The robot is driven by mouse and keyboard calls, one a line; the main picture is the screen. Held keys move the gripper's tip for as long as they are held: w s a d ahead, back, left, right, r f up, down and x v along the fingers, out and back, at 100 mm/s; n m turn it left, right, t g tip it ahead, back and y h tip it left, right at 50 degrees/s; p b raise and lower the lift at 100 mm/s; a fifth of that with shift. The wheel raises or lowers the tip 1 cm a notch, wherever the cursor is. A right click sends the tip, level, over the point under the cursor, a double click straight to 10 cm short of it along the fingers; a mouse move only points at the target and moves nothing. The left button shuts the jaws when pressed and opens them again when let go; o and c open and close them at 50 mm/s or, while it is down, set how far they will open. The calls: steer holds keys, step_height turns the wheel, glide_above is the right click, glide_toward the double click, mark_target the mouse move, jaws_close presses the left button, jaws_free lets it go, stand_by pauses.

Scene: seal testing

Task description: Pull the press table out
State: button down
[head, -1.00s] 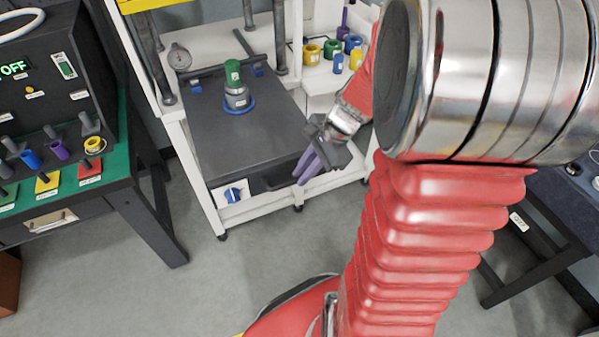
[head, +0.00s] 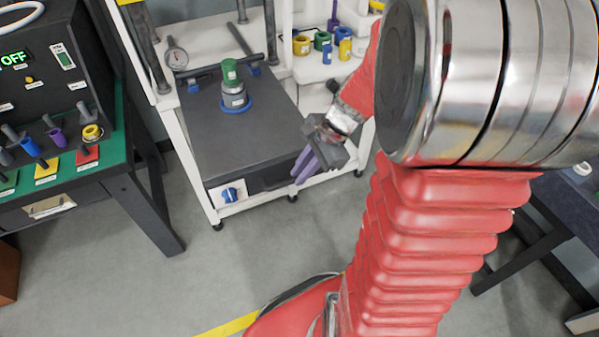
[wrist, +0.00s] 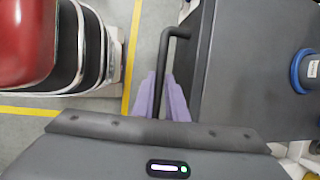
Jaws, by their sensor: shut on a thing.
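The press table (head: 225,140) is a dark grey slab in the white press frame, its front towards me in the head view. It also shows at the right of the wrist view (wrist: 245,100). A black bar handle (wrist: 163,62) juts from its edge. My gripper (wrist: 162,97) has its two purple fingers shut on this handle, one on each side. In the head view my gripper (head: 309,165) is at the table's front right corner and hides the handle there. A grey cylinder with a green top (head: 233,88) stands upright in a blue ring (head: 236,107) on the table.
A dial gauge (head: 176,57) stands behind the table at left. A blue knob (head: 229,195) is on the frame's front. A green-topped bench (head: 100,160) stands at left, and a dark table (head: 560,205) at right. The floor (head: 235,260) in front is clear.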

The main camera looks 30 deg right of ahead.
steer(key=shift+s+d, duration=0.1)
steer(key=shift+s, duration=0.15)
steer(key=c, duration=1.8)
jaws_free()
steer(key=shift+o, duration=0.2)
steer(key=shift+r, duration=0.1)
steer(key=v, duration=1.3)
steer(key=shift+r, duration=0.3)
